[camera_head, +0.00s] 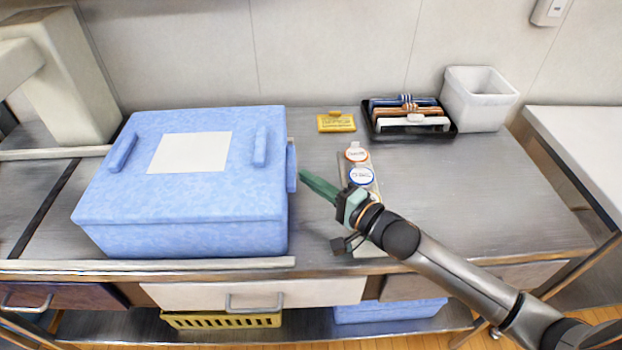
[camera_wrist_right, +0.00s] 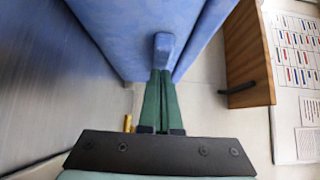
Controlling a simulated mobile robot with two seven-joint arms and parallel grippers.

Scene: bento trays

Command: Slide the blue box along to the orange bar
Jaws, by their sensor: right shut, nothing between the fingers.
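The blue box (camera_head: 190,205) is a large speckled cooler with a white label on its lid. It sits on the left of the steel counter, between two pale rails. A blue handle (camera_head: 291,168) sticks out of its right side. My right gripper (camera_head: 305,176) has green fingers, pressed together and empty, pointing left at this handle. In the right wrist view the gripper (camera_wrist_right: 160,90) has its tips at the handle (camera_wrist_right: 164,52); I cannot tell whether they touch it. I cannot make out an orange bar. My left gripper is not in view.
A front rail (camera_head: 150,265) runs along the counter edge. A beige machine (camera_head: 65,75) stands at the far left. Small round-lidded containers (camera_head: 361,177) stand beside my right gripper. A yellow packet (camera_head: 336,122), a black tray (camera_head: 378,131) and a white bin (camera_head: 478,100) are behind.

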